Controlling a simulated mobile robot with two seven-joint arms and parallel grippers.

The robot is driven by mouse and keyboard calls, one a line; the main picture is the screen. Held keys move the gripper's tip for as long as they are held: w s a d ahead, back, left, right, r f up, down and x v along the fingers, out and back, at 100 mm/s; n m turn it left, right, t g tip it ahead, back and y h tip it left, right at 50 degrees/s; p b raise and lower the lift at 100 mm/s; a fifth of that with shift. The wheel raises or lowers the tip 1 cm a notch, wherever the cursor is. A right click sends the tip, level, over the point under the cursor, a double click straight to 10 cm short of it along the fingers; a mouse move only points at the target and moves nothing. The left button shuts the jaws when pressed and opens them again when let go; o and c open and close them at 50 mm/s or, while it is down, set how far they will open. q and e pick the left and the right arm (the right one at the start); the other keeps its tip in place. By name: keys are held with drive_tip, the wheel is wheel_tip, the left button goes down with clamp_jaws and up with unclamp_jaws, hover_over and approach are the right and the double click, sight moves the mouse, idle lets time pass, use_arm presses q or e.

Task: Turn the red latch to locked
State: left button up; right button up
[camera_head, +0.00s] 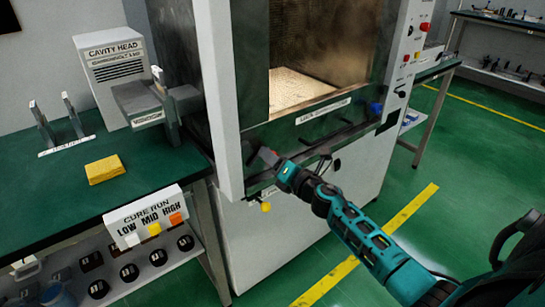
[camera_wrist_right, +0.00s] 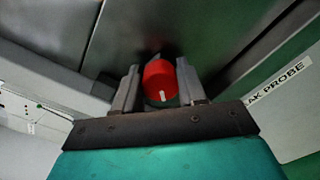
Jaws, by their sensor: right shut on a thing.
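The red latch (camera_wrist_right: 160,82) is a round red knob with a small white mark, seen in the right wrist view. It sits between the two fingers of my right gripper (camera_wrist_right: 155,92), which are closed around it. In the head view my right gripper (camera_head: 268,160) reaches the lower front of the cabinet (camera_head: 285,205), below its open chamber, and mostly hides the latch. I cannot read from these frames which position the latch's mark points to. My left gripper is not in view.
A blue knob (camera_head: 376,108) is on the cabinet's right side. Green floor (camera_head: 420,220) is clear at right.

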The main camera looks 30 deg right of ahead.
drive_tip(key=m, duration=0.2)
drive_tip(key=shift+d+m+p, duration=0.1)
drive_tip(key=shift+m+p, duration=0.2)
drive_tip(key=shift+m, duration=0.1)
drive_tip(key=m+p, duration=0.1)
drive_tip(key=m, duration=0.2)
drive_tip(key=shift+m+p, duration=0.65)
drive_tip(key=shift+m, duration=1.45)
drive_tip(key=shift+m+p, duration=0.35)
drive_tip(key=shift+m, duration=0.65)
drive_tip(key=shift+f+m, duration=0.1)
drive_tip(key=shift+m, duration=0.6)
drive_tip(key=shift+m+p, duration=0.4)
drive_tip(key=o, duration=1.1)
drive_tip(key=shift+c, duration=0.2)
